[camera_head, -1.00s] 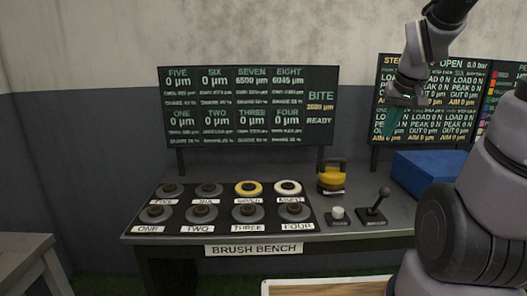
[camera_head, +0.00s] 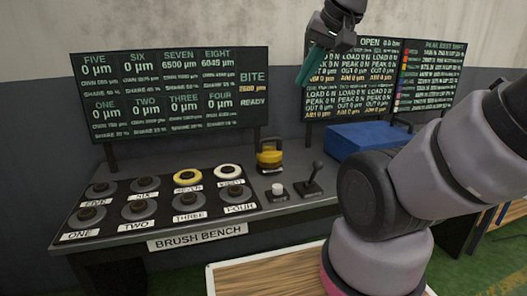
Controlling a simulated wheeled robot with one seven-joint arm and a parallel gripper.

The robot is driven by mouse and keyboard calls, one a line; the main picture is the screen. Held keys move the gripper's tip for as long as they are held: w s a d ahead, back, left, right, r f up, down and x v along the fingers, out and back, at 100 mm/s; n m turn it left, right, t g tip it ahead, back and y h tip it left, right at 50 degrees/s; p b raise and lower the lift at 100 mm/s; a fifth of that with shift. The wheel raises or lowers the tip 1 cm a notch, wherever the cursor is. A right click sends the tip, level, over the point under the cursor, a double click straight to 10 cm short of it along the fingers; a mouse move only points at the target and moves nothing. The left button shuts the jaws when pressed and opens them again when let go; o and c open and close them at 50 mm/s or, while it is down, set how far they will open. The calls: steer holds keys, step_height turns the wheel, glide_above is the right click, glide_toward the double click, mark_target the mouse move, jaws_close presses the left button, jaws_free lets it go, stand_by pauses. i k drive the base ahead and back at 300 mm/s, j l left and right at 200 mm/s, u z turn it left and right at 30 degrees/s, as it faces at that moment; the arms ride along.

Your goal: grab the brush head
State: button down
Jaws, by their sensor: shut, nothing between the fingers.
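A yellow, rounded piece with a dark loop handle (camera_head: 269,158) stands on the brush bench (camera_head: 262,192), right of the dark pad of round stations. It may be the brush head; no label on it can be read. My gripper (camera_head: 305,77) has teal fingers and hangs high in front of the boards, above and to the right of the yellow piece. It is shut and empty, well apart from the bench top.
Numbered stations fill the pad (camera_head: 150,231); SEVEN has a yellow ring (camera_head: 187,175) and EIGHT a white ring (camera_head: 228,171). A white button (camera_head: 277,189) and a black lever (camera_head: 313,180) stand before the yellow piece. A blue box (camera_head: 365,139) sits to the right.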

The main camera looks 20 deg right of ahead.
mark_target(268, 157)
steer(key=i+j+z, duration=0.15)
steer(key=i+j, duration=0.2)
steer(key=i+j+z, duration=0.15)
steer(key=i+j, duration=0.2)
steer(key=j, duration=0.15)
